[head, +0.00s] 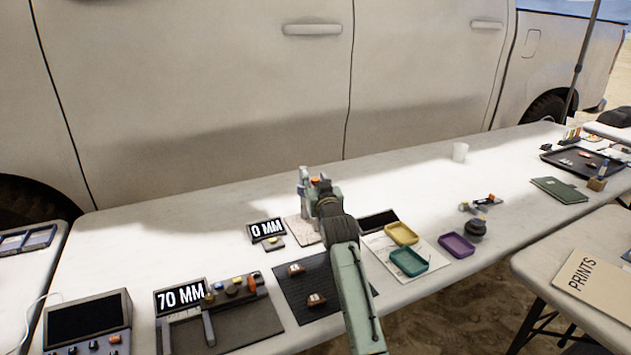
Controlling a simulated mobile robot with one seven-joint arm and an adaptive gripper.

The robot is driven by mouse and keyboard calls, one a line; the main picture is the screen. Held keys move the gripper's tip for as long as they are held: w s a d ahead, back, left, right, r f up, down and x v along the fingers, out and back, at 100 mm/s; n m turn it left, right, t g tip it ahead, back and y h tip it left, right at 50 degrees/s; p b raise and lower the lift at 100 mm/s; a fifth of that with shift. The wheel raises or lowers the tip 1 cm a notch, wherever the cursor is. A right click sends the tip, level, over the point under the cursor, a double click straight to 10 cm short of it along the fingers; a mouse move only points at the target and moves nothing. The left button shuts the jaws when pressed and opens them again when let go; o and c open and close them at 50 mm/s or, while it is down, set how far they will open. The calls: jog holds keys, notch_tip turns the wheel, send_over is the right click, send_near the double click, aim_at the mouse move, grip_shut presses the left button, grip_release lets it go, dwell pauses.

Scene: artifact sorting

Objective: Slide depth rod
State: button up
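My arm reaches up from the bottom of the head view, and my gripper (322,190) is at a small upright grey-blue gauge (304,187) on a pale base plate (300,233). An orange part shows at the top near the gripper. A small display (266,230) left of the gauge reads 0 MM. My arm and gripper cover much of the gauge, so I cannot make out the depth rod or whether the fingers touch it. The fingertips are too small and hidden to tell open from shut.
A second display (181,295) reads 70 MM beside a caliper-like tool on a dark mat (245,328). Small brown pieces lie on a black mat (288,279) under my arm. Yellow (402,233), green (408,262) and purple (456,245) trays stand right. The table's back middle is clear.

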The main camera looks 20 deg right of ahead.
grip_shut()
dwell(0.6)
